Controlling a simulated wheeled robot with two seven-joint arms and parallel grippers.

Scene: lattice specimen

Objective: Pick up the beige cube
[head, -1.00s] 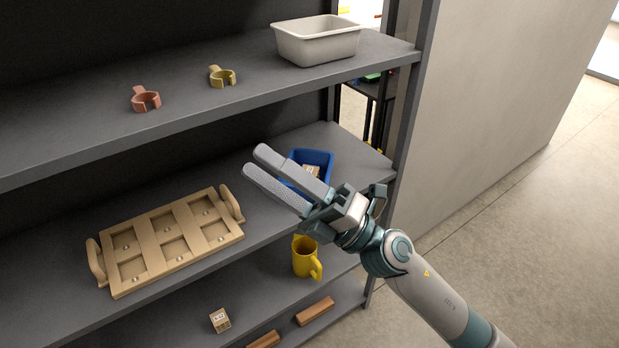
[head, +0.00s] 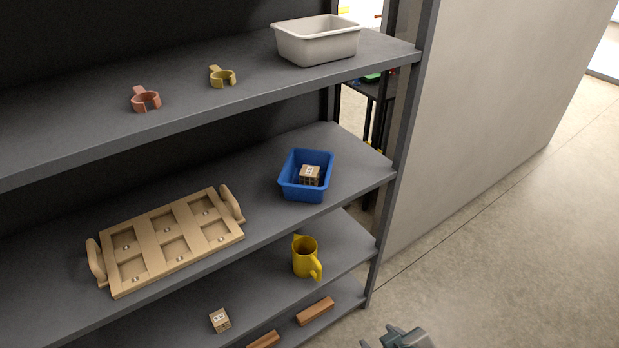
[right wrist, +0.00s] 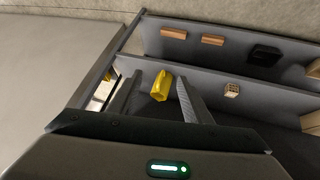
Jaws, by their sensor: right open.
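A beige cube (head: 220,320) with dark markings sits on a lower shelf, left of the yellow mug. It also shows in the right wrist view (right wrist: 231,90), to the right of the mug. A second beige-brown cube (head: 310,175) lies in the blue bin (head: 292,190) on the middle shelf. My right gripper (right wrist: 158,80) is open and empty, its fingers apart with the mug seen between them at a distance. In the head view only a part of my right arm's end (head: 405,338) shows at the bottom edge. My left gripper is not in view.
The yellow mug (head: 305,258) stands near the lower shelf's right end. Brown blocks (head: 315,311) lie on the shelf below. A wooden compartment tray (head: 157,262) is on the middle shelf. A grey bin (head: 318,50) and two clips stand on top. A post (head: 395,190) bounds the shelves' right end.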

